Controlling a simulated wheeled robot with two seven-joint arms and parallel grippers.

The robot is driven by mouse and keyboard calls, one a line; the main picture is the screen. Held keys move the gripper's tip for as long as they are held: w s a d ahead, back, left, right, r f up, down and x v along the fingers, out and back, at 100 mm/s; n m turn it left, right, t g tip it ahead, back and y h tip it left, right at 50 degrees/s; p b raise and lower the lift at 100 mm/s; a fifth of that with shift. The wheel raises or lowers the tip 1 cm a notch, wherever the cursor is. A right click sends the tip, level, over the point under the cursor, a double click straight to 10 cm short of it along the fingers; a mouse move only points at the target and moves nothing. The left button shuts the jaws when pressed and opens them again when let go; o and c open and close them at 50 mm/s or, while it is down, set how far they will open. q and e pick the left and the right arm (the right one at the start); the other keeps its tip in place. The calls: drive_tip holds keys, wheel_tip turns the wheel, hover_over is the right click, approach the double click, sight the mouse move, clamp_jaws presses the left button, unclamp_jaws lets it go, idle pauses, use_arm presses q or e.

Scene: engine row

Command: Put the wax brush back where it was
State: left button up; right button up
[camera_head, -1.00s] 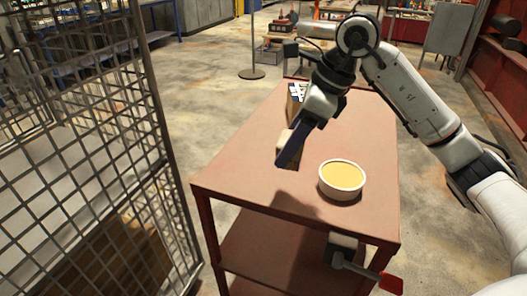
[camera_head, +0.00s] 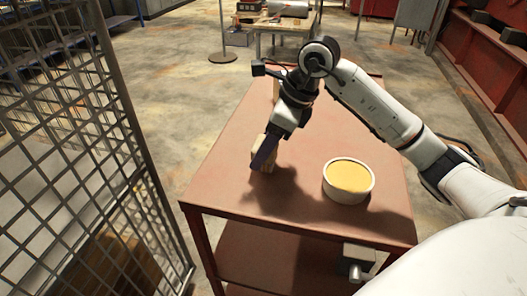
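My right gripper (camera_head: 268,152) points down over the left part of the red-brown table. A tan, block-like piece (camera_head: 289,161) shows right behind its dark finger, low at the tabletop. It may be the wax brush, but its shape is mostly hidden. I cannot tell whether the fingers are shut on it or only beside it. A white bowl (camera_head: 337,191) of yellow wax stands upright to the right of the gripper, apart from it. My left gripper is out of view.
The red-brown table (camera_head: 232,195) has bare top around the bowl. A grey fitting (camera_head: 357,258) hangs at the table's front edge. A wire mesh panel (camera_head: 85,150) stands to the left.

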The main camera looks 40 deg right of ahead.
drive_tip(key=shift+f, duration=0.9)
drive_tip(key=o, duration=1)
drive_tip(key=shift+r, duration=0.15)
drive_tip(key=shift+r, duration=0.2)
drive_tip(key=v, duration=1.1)
drive_tip(key=shift+s+d+r, duration=0.1)
drive_tip(key=shift+d+r, duration=0.1)
drive_tip(key=shift+r, duration=0.15)
drive_tip(key=shift+a+f, duration=0.1)
